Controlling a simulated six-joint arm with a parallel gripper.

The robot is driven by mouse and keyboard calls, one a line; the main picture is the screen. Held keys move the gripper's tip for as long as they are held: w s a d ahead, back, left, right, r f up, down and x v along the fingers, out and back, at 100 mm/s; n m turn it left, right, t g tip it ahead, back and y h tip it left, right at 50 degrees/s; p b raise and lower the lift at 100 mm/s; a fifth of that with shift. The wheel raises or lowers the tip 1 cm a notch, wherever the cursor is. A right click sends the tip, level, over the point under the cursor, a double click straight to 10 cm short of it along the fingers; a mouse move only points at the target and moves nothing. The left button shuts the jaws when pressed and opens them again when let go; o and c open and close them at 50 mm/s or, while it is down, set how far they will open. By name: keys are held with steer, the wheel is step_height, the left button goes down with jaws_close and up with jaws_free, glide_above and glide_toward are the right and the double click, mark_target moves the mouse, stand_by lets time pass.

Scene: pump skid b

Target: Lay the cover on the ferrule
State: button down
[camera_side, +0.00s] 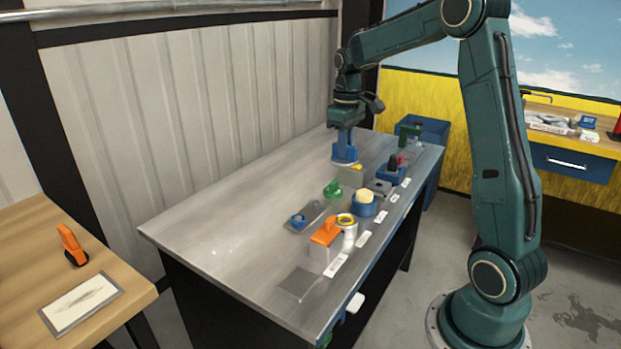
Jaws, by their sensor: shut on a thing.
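My gripper (345,158) points down over the far half of the steel bench. It is shut on a small pale, flat thing (344,163), probably the cover; the fingers hide most of it. A grey block (351,178) with a yellow piece (356,167) on top is just below and to the right of the fingers. I cannot tell whether the held thing touches it. I cannot tell for sure which part is the ferrule. A blue ring-like part (298,220) sits on a grey plate, and a white cylinder with a yellow ring (346,220) stands nearby.
Along the bench (230,225) stand an orange-handled white block (326,240), a green part (333,188), a blue block with a cream knob (364,200) and a blue box with a red part (392,168). The bench's left side is clear.

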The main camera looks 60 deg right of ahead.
mark_target(349, 162)
steer(key=shift+s+d, duration=0.3)
steer(key=shift+d, duration=0.5)
step_height(349, 162, down, 4)
steer(key=shift+f, duration=0.5)
steer(key=shift+f, duration=0.15)
steer(key=shift+f, duration=6.05)
steer(key=shift+f, duration=0.8)
steer(key=c, duration=1.3)
jaws_free()
steer(key=shift+o, duration=0.3)
